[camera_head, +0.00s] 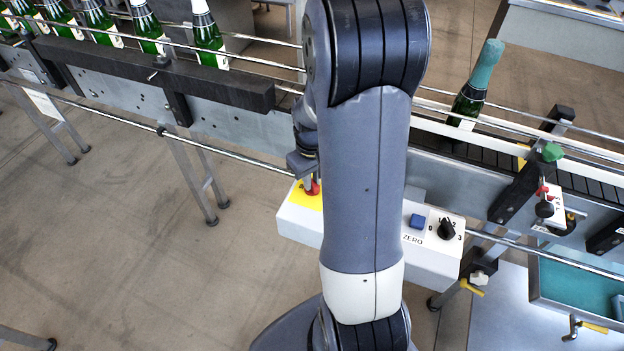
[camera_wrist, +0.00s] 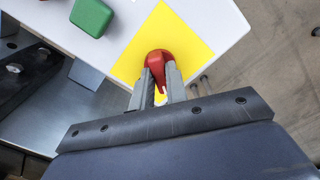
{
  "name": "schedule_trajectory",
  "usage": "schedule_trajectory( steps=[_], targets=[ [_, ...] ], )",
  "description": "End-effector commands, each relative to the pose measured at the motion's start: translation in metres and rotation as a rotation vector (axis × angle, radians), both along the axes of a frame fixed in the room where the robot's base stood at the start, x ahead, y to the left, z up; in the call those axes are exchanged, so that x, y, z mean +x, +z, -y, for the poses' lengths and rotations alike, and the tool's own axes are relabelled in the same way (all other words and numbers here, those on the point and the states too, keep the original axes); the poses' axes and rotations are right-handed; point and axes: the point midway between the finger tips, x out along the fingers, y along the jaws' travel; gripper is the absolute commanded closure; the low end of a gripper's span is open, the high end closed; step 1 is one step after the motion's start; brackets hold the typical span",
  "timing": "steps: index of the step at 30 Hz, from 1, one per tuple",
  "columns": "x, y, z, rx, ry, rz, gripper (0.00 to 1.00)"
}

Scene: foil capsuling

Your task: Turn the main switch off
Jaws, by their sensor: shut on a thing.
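The main switch is a red knob (camera_wrist: 159,62) on a yellow square plate (camera_wrist: 190,40) of a white control box. My gripper (camera_wrist: 160,76) is shut on the red knob, with one finger on each side of it in the wrist view. In the head view the red knob (camera_head: 312,187) shows only in part beside my arm, on the yellow plate (camera_head: 302,198) at the left end of the white control box (camera_head: 300,225). My arm hides the middle of the box. The knob's exact angle and markings cannot be made out.
A green button (camera_wrist: 91,16) sits beside the yellow plate. A blue button (camera_head: 417,221) and a black selector (camera_head: 447,229) are on the box's right end. A conveyor with green bottles (camera_head: 207,33) runs behind. Another bottle (camera_head: 475,85) stands right.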

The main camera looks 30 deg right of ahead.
Motion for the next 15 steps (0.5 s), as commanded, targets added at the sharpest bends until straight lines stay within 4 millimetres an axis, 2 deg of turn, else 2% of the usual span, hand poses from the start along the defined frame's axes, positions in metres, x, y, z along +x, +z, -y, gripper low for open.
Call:
schedule_trajectory(
  steps=[15],
  targets=[
    [0.0003, 0.0, 0.0001, -0.001, 0.429, 0.001, 1.0]
  ],
)
